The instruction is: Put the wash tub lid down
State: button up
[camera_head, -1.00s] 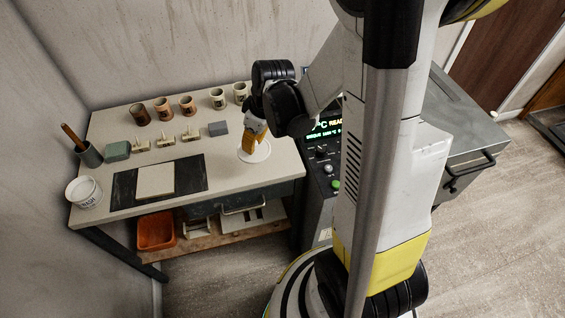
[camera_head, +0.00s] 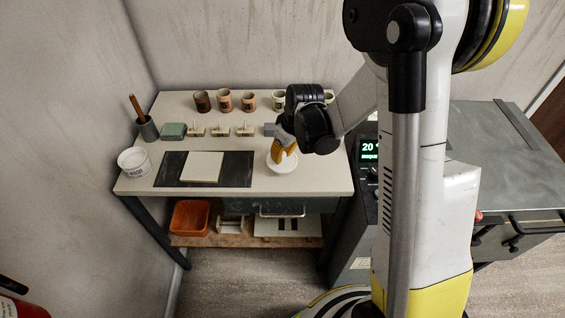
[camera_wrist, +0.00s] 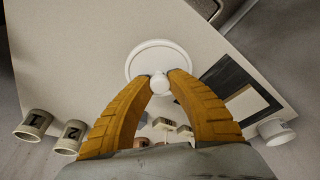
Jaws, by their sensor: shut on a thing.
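The wash tub lid (camera_head: 290,167) is a white round disc with a small knob. My gripper (camera_head: 287,150) has its orange fingers shut on the knob. The wrist view shows the knob (camera_wrist: 160,84) between the fingertips and the lid's rim (camera_wrist: 133,56) around and beyond it. The lid is over the front right part of the worktable, right of the dark mat. I cannot tell whether it touches the tabletop. The white wash tub (camera_head: 134,161), with lettering, stands open at the table's left end; it also shows in the wrist view (camera_wrist: 276,131).
The dark mat (camera_head: 240,170) holds a pale slab (camera_head: 202,167). A tool pot (camera_head: 148,130) stands left. A control panel (camera_head: 370,165) is right of the table.

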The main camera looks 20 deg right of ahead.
aim_at(284, 158)
jog(key=shift+f+b, duration=0.75)
jog(key=shift+f, duration=1)
grip_shut()
jog(key=o, duration=0.9)
grip_release()
jog(key=p+v, duration=0.5)
jog(key=v, duration=0.8)
jog(key=shift+s+a+r+m+t+h, duration=0.25)
jog(key=shift+s+r+m+t, duration=0.6)
jog(key=shift+s+r, duration=1.75)
jog(key=shift+s+a+r+m+t+h, duration=0.25)
jog(key=shift+s+r+m+t, duration=0.55)
jog(key=shift+s+r, duration=1.7)
jog(key=shift+s+a+r+m+t+h, duration=0.4)
jog(key=shift+s+r+m, duration=1)
jog(key=shift+s, duration=2)
jog(key=shift+d+r+n, duration=0.1)
jog(key=shift+r+n, duration=0.25)
